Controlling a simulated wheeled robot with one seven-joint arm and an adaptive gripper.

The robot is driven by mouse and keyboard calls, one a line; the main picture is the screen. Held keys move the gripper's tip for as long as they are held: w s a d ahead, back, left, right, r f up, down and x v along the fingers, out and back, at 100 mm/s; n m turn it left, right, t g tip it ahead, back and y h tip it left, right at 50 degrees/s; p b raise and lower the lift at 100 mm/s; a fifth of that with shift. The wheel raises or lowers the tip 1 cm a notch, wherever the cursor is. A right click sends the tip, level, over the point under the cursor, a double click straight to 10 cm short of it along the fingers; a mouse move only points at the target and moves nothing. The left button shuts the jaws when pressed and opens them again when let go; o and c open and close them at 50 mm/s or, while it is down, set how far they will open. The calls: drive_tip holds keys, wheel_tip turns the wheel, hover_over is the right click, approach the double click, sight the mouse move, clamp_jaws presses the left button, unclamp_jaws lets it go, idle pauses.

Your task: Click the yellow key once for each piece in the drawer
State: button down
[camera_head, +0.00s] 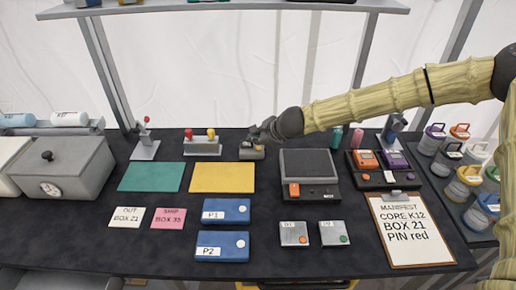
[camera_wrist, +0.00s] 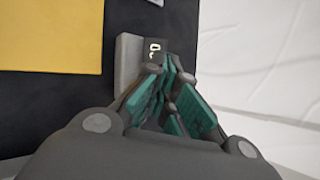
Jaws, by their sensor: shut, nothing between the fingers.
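My gripper (camera_head: 262,134) is at the back of the table, right at a small grey device (camera_head: 250,153). In the wrist view, my gripper's shut, empty fingers (camera_wrist: 167,72) lie over this device (camera_wrist: 130,65). A small dark display (camera_wrist: 153,48) there shows pale characters, only partly readable. A small yellowish patch shows on the device in the head view, but the fingers hide much of its top. I cannot tell whether they touch it. A yellow knob (camera_head: 211,134) and a red knob (camera_head: 188,134) stand on a grey block to the left. I cannot make out the drawer's contents.
A yellow mat (camera_head: 222,178) and a green mat (camera_head: 150,177) lie in front. A grey box with an orange part (camera_head: 309,165) stands close on the right. Blue boxes P1 (camera_head: 226,204) and P2 (camera_head: 214,251) are nearer. A manifest clipboard (camera_head: 410,230) lies at right.

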sight(256, 149)
drive_tip(key=shift+f, duration=0.1)
idle(0.7)
drive_tip(key=shift+f+b, duration=0.3)
drive_tip(key=shift+f+b, duration=0.35)
drive_tip(key=shift+f, duration=0.15)
idle(1.0)
idle(0.3)
drive_tip(key=shift+r+p, duration=0.8)
drive_tip(key=shift+r, duration=0.15)
drive_tip(key=shift+r, duration=0.1)
drive_tip(key=shift+r+p, duration=1.95)
drive_tip(key=shift+r, duration=0.45)
